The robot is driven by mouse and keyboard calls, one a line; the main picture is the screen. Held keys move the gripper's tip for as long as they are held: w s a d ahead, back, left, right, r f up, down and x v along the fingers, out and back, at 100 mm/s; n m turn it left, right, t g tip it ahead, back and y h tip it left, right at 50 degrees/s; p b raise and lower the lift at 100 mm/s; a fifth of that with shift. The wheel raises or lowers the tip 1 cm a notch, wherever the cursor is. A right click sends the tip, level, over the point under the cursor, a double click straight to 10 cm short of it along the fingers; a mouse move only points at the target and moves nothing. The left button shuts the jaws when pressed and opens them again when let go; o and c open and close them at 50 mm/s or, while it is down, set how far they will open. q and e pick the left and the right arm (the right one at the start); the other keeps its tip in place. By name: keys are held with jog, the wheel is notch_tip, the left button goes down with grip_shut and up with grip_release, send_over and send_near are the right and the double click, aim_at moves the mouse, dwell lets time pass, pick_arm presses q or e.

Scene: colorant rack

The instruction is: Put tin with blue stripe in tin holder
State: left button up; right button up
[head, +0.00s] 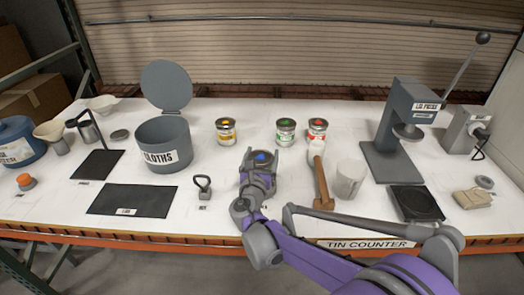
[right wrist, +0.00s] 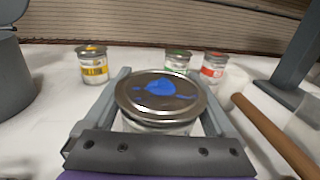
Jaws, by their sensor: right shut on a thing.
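The tin with the blue mark (right wrist: 158,100) is held between the two fingers of my right gripper. Its silver lid with a blue blotch faces up, and it also shows in the head view (head: 262,157). My right gripper (head: 260,165) is shut on the tin's sides, over the middle of the table. Its stripe is hidden by the gripper. I cannot tell for sure which thing is the tin holder. A black square unit with a round plate (head: 416,203) lies at the right front. My left gripper is not in view.
Yellow (head: 226,131), green (head: 286,131) and red (head: 317,129) tins stand behind. A wooden-handled mallet (head: 322,185) and a pale cup (head: 349,180) are right of the gripper. A grey lid press (head: 385,140) stands further right. A cloths bin (head: 163,145) is left.

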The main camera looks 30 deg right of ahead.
jog(key=shift+f, duration=1.85)
jog(key=shift+f+b, duration=0.15)
jog(key=shift+b, duration=0.2)
jog(key=o, duration=1.3)
jog(key=shift+r, duration=0.25)
jog(key=v, duration=1.2)
